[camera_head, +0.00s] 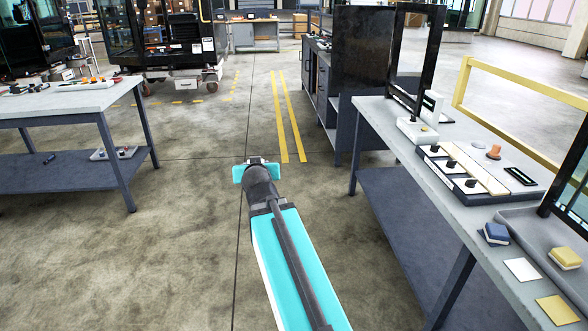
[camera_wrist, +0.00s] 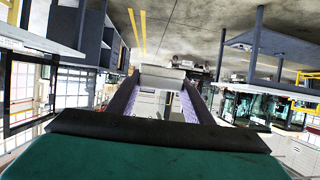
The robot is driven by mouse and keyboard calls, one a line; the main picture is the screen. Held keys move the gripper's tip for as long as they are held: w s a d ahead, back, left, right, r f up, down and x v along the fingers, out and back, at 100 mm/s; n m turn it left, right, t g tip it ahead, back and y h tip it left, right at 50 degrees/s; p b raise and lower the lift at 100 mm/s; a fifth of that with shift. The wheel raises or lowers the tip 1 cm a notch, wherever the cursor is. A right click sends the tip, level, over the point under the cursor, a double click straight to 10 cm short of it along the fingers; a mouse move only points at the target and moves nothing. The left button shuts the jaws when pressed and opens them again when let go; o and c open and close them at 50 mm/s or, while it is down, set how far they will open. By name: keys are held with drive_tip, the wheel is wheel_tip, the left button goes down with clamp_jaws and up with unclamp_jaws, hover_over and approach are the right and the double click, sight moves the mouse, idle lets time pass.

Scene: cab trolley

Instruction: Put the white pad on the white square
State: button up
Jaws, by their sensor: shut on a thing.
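My gripper (camera_wrist: 162,84) is shut on a pale block, which looks like the white pad (camera_wrist: 163,71), held between the fingertips in the wrist view. In the head view my arm reaches forward over open floor, and it hides most of the gripper and the pad. The white square (camera_head: 522,269) lies flat and bare on the right-hand workbench (camera_head: 470,228), near its front edge. The gripper is well to the left of this bench and apart from it.
A blue pad (camera_head: 495,233) lies behind the white square. A yellow pad (camera_head: 566,257) lies to its right and a bare yellow square (camera_head: 558,309) in front. A panel with black knobs (camera_head: 460,168) stands farther back. Another bench (camera_head: 62,101) is at left; the floor between is clear.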

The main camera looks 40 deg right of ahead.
drive_tip(key=w+a+r+n+y, duration=0.2)
drive_tip(key=a+y, duration=0.1)
drive_tip(key=a, duration=0.9)
drive_tip(key=w+a+r+n+t+y, duration=0.1)
drive_tip(key=w+a+r+n+y, duration=0.1)
drive_tip(key=a, duration=1)
drive_tip(key=shift+w+r+n+y, duration=0.15)
drive_tip(key=shift+w+n+y, duration=0.25)
drive_tip(key=shift+w+n, duration=0.3)
drive_tip(key=shift+d, duration=0.15)
